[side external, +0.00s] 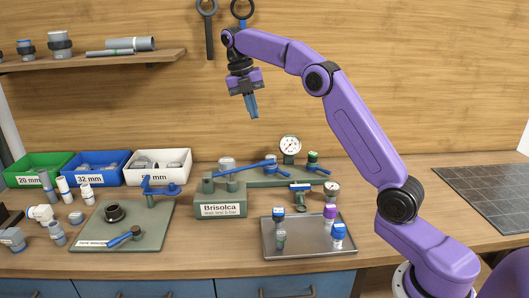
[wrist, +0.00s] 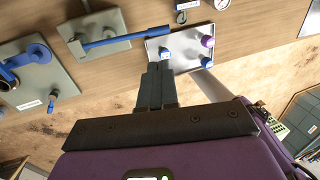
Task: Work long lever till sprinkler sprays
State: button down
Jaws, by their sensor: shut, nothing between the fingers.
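The long lever (side external: 245,168) is a slim blue bar on the grey-green Brisolca manifold (side external: 222,205), lying nearly level and slanting slightly up to the right. A long blue lever (wrist: 112,40) also shows in the wrist view, beyond my fingers. My gripper (side external: 252,107) hangs fingers down, high above the manifold, well apart from the lever. Its fingers (wrist: 156,85) are together and empty. I cannot tell which fitting is the sprinkler, and no spray of water shows.
A gauge (side external: 290,146) and a green-topped valve (side external: 313,158) stand behind the manifold. A metal tray (side external: 305,248) with blue- and purple-capped fittings lies in front. A grey-green board (side external: 160,222) with a short blue lever (side external: 124,238) is at left. Bins (side external: 160,172) line the back left.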

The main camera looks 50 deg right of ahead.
jog(key=x, duration=1.4)
jog(key=shift+s+d+f, duration=0.15)
jog(key=shift+f, duration=0.25)
notch_tip(320, 180, down, 6)
jog(key=s+d+t+y, duration=0.1)
jog(key=shift+s+d, duration=0.1)
jog(key=shift+d, duration=0.05)
dwell(0.3)
notch_tip(320, 180, up, 15)
send_over(268, 160)
jog(key=d, duration=0.1)
jog(key=shift+s, duration=0.45)
dwell(0.6)
